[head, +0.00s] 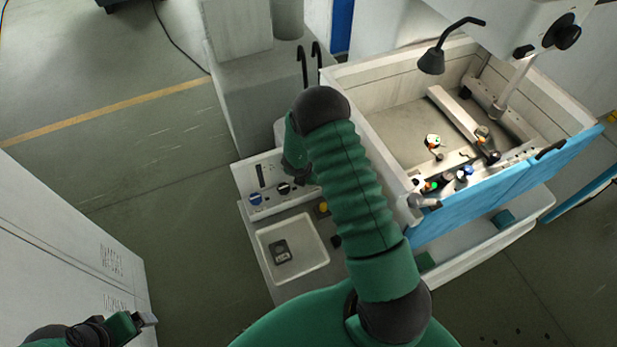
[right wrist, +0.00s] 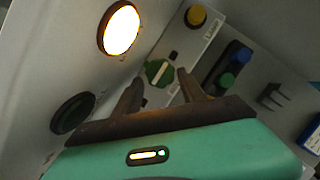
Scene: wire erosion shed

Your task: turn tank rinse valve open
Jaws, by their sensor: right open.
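In the right wrist view a round green knob (right wrist: 158,72) with a pale bar across it sits on a grey panel. I cannot tell from its label whether it is the tank rinse valve. My right gripper (right wrist: 158,78) is open, its two dark fingers on either side of the knob in the picture; contact is not clear.
A white tray (head: 262,250) lies before the panel. The open machine tank (head: 345,85) stands to the right. A cabinet (head: 60,250) is at left.

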